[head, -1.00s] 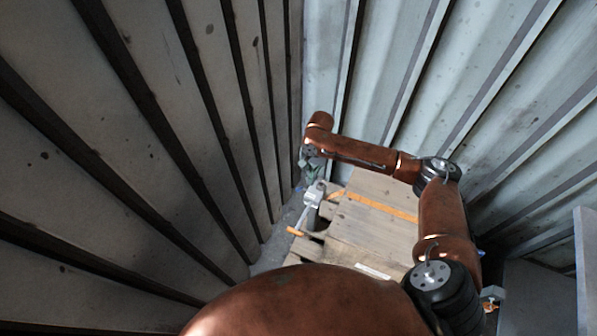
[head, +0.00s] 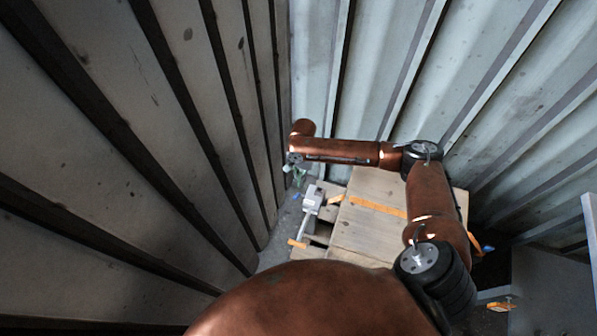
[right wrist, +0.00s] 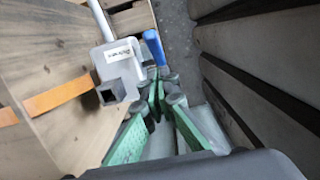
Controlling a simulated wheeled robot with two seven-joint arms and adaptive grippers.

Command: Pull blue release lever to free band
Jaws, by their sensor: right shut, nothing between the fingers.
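A pale grey device (head: 312,200) with a rod and an orange end sits at the left edge of the wooden crate. In the right wrist view this grey housing (right wrist: 118,62) carries a small label and a square opening. The blue lever (right wrist: 154,47) sticks out beside it. An orange band (right wrist: 62,95) crosses the crate boards; it also shows in the head view (head: 375,206). My right gripper (right wrist: 158,88), with green finger pads, is shut and empty, its tips close to the lever's near end. Whether they touch cannot be told. My left gripper is out of view.
The wooden crate (head: 365,236) stands between a dark-ribbed wall (head: 150,130) on the left and a pale corrugated wall (head: 400,60) behind. The gap between crate and left wall is narrow. A grey panel (head: 550,285) stands at right.

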